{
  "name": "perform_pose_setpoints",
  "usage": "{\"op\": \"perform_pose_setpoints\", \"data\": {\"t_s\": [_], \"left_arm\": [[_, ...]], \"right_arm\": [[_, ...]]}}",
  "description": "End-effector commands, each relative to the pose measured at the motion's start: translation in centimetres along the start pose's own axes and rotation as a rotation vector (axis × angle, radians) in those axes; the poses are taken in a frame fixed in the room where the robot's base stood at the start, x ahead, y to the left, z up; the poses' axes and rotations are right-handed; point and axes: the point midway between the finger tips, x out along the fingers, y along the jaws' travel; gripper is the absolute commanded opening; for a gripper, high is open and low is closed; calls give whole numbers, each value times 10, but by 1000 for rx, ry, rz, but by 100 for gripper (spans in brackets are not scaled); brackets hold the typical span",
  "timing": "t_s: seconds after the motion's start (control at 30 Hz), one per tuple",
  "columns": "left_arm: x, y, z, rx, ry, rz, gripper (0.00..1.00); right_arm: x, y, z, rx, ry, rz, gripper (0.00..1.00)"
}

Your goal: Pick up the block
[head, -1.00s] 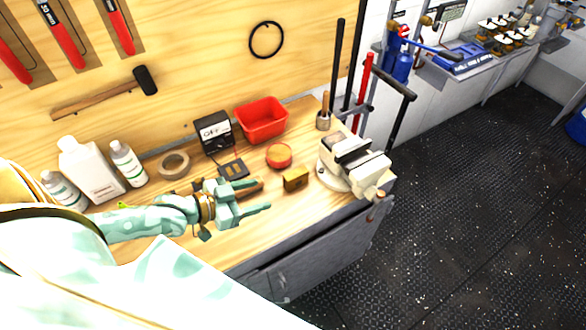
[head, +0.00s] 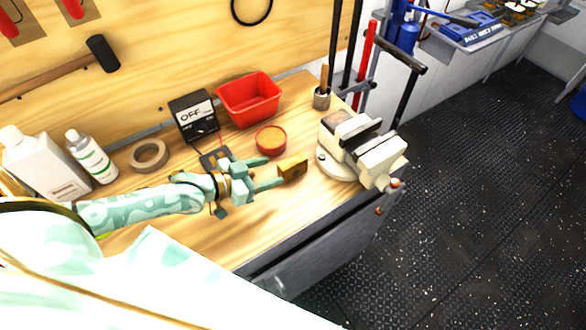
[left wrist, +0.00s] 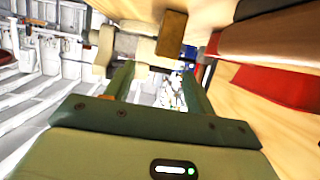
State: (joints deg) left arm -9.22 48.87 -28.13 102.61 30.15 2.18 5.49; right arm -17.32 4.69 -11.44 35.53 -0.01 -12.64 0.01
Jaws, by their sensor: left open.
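The block (head: 292,168) is a small mustard-brown cuboid on the wooden workbench (head: 240,235), left of the vise. My left gripper (head: 274,171) is open, its fingers pointing right toward the block. The near fingertip appears at the block's left edge; I cannot tell whether it touches. In the left wrist view the block (left wrist: 172,33) shows beyond the open, empty fingers of my left gripper (left wrist: 158,70), nearer the right finger's side. My right gripper is not in view.
A cream vise (head: 362,150) stands right of the block. A round red tin (head: 271,139) and a red bin (head: 249,98) are behind it. A black OFF meter (head: 193,117), tape roll (head: 149,155) and white bottles (head: 91,157) stand left. The bench's front strip is clear.

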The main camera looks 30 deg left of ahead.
Motion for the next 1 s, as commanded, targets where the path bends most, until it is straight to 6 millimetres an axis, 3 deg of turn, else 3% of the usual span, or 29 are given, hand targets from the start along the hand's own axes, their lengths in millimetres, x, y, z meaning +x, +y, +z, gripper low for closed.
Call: {"op": "perform_pose_setpoints", "data": {"t_s": [0.1, 0.37, 0.6, 0.87, 0.9, 1.0], "left_arm": [[25, -1, 1, 1, 2, 0, 55], [48, -3, -1, 2, 0, 0, 55], [86, -8, -3, 1, 0, 0, 55], [90, -8, -4, 1, -1, 0, 55], [90, -8, -4, 1, -1, 0, 52], [90, -8, -4, 1, -1, 0, 24]], "right_arm": [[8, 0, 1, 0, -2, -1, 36], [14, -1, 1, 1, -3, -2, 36], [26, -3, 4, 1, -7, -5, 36], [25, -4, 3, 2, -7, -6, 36], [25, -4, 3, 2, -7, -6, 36], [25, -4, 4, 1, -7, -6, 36]]}}
